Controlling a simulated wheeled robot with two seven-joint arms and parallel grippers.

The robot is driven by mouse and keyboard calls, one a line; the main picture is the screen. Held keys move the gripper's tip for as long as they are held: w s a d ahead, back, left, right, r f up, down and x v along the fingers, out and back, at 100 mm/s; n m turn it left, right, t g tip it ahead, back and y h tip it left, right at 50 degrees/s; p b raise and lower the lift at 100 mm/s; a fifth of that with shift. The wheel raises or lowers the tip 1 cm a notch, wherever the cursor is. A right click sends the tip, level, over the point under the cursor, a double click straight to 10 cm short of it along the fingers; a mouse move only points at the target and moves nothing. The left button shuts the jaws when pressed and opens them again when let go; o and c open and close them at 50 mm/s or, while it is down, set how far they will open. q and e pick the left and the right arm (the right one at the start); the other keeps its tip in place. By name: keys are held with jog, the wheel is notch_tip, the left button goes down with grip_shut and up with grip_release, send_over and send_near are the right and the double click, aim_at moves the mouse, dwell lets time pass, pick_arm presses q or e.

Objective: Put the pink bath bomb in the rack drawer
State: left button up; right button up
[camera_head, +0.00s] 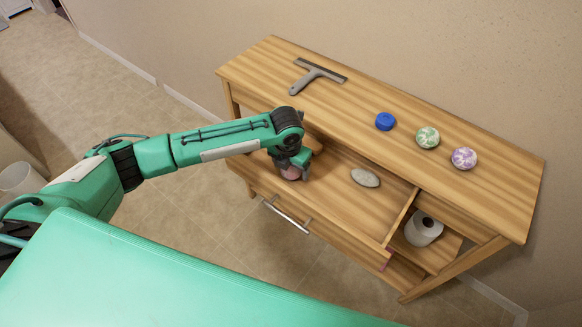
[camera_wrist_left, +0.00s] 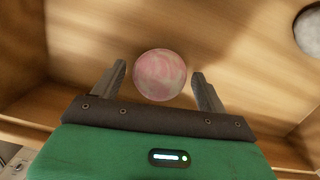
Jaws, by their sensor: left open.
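The pink bath bomb (camera_head: 291,173) lies on the floor of the open rack drawer (camera_head: 335,201), toward its left part. In the head view my left gripper (camera_head: 296,164) is right above it and partly hides it. In the left wrist view the bath bomb (camera_wrist_left: 160,75) shows whole, a pink marbled ball between the fingertips of my open left gripper (camera_wrist_left: 161,78). There is a gap on each side of it, so the fingers do not grip it. My right gripper is not in view.
A pale oval stone-like object (camera_head: 366,177) lies in the drawer to the right. On the rack top (camera_head: 345,98) are a squeegee (camera_head: 316,77), a blue round item (camera_head: 385,121), a green ball (camera_head: 428,138) and a purple ball (camera_head: 463,158). A paper roll (camera_head: 423,229) sits in the right compartment.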

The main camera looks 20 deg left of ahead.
pick_arm(q)
jog(key=r, duration=0.7)
jog(key=s+r, duration=0.1)
jog(key=r, duration=0.2)
jog(key=shift+s+a+r+b, duration=0.1)
jog(key=shift+a+r+b, duration=0.05)
jog(key=shift+r+b, duration=0.25)
jog(key=shift+s+r, duration=0.1)
jog(key=shift+r, duration=0.25)
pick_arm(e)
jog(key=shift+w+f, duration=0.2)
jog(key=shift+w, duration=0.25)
pick_arm(q)
jog(key=shift+s+f, duration=0.1)
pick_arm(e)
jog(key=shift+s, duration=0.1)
